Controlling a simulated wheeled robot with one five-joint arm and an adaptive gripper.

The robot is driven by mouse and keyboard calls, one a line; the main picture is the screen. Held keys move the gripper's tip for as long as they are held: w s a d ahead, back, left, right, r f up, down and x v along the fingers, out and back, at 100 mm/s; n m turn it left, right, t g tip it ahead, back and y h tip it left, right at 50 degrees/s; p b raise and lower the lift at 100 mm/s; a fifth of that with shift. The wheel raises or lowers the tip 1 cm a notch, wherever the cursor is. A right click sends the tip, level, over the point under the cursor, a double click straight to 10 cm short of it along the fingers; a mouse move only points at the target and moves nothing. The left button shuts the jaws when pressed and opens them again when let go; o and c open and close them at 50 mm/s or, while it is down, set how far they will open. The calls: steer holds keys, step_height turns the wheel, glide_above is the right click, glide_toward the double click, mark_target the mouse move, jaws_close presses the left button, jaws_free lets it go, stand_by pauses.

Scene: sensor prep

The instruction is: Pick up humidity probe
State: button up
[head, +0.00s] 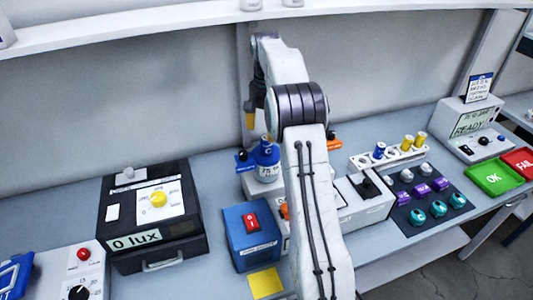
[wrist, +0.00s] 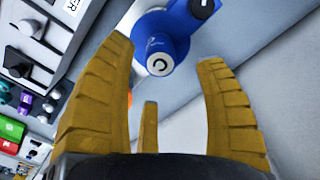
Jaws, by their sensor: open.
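No readable label shows which item is the humidity probe. Small parts stand on a dark mat (head: 447,219) at the right: teal knobbed ones (head: 438,208), purple ones (head: 421,189) and white ones (head: 406,175). A white rack (head: 365,163) behind them holds a blue piece (head: 380,150) and yellow pieces (head: 420,139). My gripper (wrist: 165,52) is open and empty, its yellow fingers spread. A blue canister (wrist: 172,33) shows beyond the fingertips; I cannot tell the gap. In the head view my arm partly hides the gripper and the bench behind it.
The blue canister stands beside my arm (head: 266,160). A blue box with a red switch (head: 250,235) and a black lux box (head: 150,220) are at the left. Green (head: 492,178) and red (head: 519,162) trays are at the far right. A shelf (head: 150,22) runs above.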

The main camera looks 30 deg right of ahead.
mark_target(266, 149)
steer(key=shift+w+d+f, duration=0.15)
steer(key=shift+d+f, duration=0.1)
steer(key=shift+f, duration=0.1)
steer(key=shift+d+f, duration=0.15)
steer(key=shift+f, duration=0.4)
steer(key=shift+a+f, duration=0.2)
steer(key=shift+f, duration=1)
steer(key=shift+a+f, duration=0.15)
steer(key=shift+f, duration=1)
steer(key=shift+f+p, duration=0.35)
steer(key=shift+f, duration=0.55)
steer(key=shift+c, duration=0.3)
jaws_close()
